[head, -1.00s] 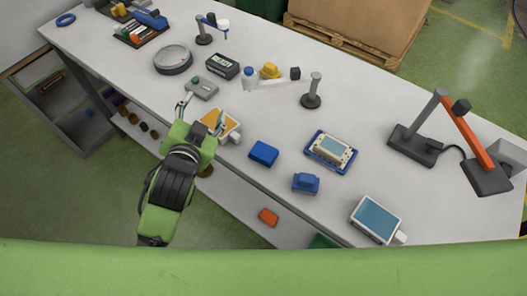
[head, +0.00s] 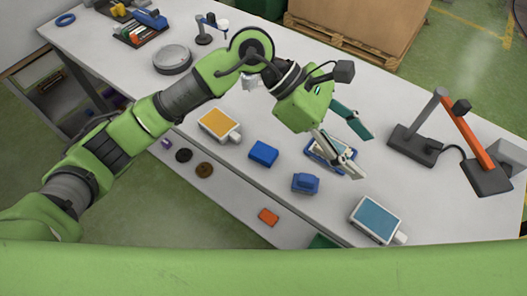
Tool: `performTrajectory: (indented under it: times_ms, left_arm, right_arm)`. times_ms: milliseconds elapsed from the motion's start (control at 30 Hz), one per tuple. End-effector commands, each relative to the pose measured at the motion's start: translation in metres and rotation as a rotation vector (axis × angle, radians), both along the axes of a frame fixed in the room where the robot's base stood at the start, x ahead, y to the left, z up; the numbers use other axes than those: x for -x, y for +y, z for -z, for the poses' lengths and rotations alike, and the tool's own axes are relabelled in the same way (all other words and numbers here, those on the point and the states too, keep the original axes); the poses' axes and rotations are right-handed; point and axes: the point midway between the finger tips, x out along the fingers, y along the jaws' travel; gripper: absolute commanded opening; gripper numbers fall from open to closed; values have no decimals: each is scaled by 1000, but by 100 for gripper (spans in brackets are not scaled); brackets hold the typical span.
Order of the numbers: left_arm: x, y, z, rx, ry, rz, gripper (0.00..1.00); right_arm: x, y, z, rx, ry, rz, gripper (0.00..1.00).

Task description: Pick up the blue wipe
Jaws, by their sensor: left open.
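Two small blue things lie on the grey bench, and I cannot tell for sure which is the wipe. One is a plain blue block (head: 263,153) in the middle. The other is a blue piece with a raised top (head: 305,184), nearer the front edge. My left gripper (head: 361,157) is open and empty, its fingers spread above the bench to the right of both. Its fingers and hand partly hide the blue tray (head: 313,152) with the device on it. My right gripper is not in view.
An orange-screen device (head: 219,125) lies left of the blue block. A blue-screen device (head: 377,219) lies at the front right. A lamp with an orange arm (head: 467,135) stands at the right. A round grey disc (head: 173,59) lies at the back left.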

Motion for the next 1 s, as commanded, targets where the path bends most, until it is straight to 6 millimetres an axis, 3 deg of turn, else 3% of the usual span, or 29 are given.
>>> performTrajectory:
  times_ms: [33,133,300,400,533,800,1000]
  left_arm:
    - [-17,21,19,-132,-101,32,56]
    - [-52,71,46,-389,-258,85,56]
    - [-98,142,52,-705,-405,120,56]
    - [-111,165,49,-801,-438,125,56]
    - [-116,176,56,-844,-446,127,56]
    - [-115,176,108,-841,-444,128,56]
    - [-115,175,130,-840,-447,127,56]
  right_arm:
    - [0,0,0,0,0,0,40]
    - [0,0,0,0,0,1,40]
    - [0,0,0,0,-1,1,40]
    - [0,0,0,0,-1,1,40]
    - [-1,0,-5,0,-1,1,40]
    - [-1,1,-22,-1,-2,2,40]
    - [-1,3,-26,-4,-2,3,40]
